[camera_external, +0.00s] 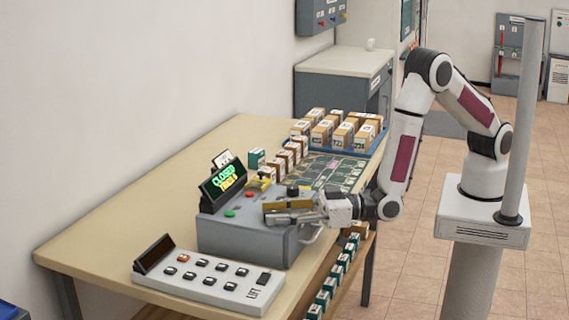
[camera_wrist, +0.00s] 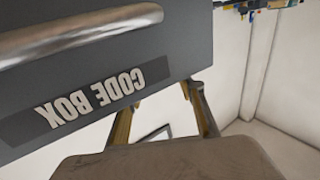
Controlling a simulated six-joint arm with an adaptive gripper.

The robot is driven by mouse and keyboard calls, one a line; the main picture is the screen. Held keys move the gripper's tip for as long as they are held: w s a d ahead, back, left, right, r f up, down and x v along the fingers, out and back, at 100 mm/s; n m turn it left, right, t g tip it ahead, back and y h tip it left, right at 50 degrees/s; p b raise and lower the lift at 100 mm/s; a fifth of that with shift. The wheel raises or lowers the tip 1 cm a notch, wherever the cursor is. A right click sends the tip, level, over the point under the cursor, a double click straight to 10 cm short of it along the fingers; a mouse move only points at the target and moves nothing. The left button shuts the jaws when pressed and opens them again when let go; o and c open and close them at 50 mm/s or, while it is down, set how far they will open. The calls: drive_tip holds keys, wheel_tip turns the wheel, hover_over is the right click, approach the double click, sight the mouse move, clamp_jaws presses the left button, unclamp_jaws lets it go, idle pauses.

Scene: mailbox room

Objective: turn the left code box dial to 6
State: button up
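The grey code box (camera_external: 240,236) stands on the table with a lit display (camera_external: 222,186) reading "CLOSED" at its back. My gripper (camera_external: 268,212) reaches in from the right, low over the box's top, its fingers lying along it. In the wrist view the box front (camera_wrist: 200,35), with an upside-down "CODE BOX" label, fills the upper left. The gripper's two fingers (camera_wrist: 162,112) show spread apart, their tips hidden behind the box's edge. A dark knob (camera_external: 292,190) stands behind the gripper. I cannot make out the left dial or its number; the gripper may cover it.
Red (camera_external: 249,197) and green (camera_external: 230,213) buttons and a yellow part (camera_external: 262,182) are on the box top. A light keypad panel (camera_external: 205,280) lies in front. Small boxes (camera_external: 342,134) fill a blue tray behind. The table's left side (camera_external: 120,215) is clear.

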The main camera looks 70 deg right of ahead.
drive_tip(key=v, duration=1)
drive_tip(key=shift+s+d, duration=0.15)
drive_tip(key=shift+s, duration=0.1)
drive_tip(key=w+a+m+h, duration=0.1)
drive_tip(key=h, duration=0.1)
drive_tip(key=a+m+t+h, duration=0.1)
drive_tip(key=a+m+h, duration=0.1)
drive_tip(key=w+a+m+t+h, duration=0.1)
drive_tip(key=a+h, duration=0.1)
drive_tip(key=shift+w+f+m+h, duration=0.15)
drive_tip(key=shift+w+m+h, duration=0.15)
drive_tip(key=shift+w+h, duration=0.1)
idle(0.6)
idle(0.3)
drive_tip(key=shift+w+a, duration=0.15)
drive_tip(key=shift+w, duration=1.1)
drive_tip(key=shift+w+a, duration=0.2)
drive_tip(key=shift+w, duration=1.05)
drive_tip(key=shift+w+a, duration=0.15)
drive_tip(key=shift+w, duration=1.15)
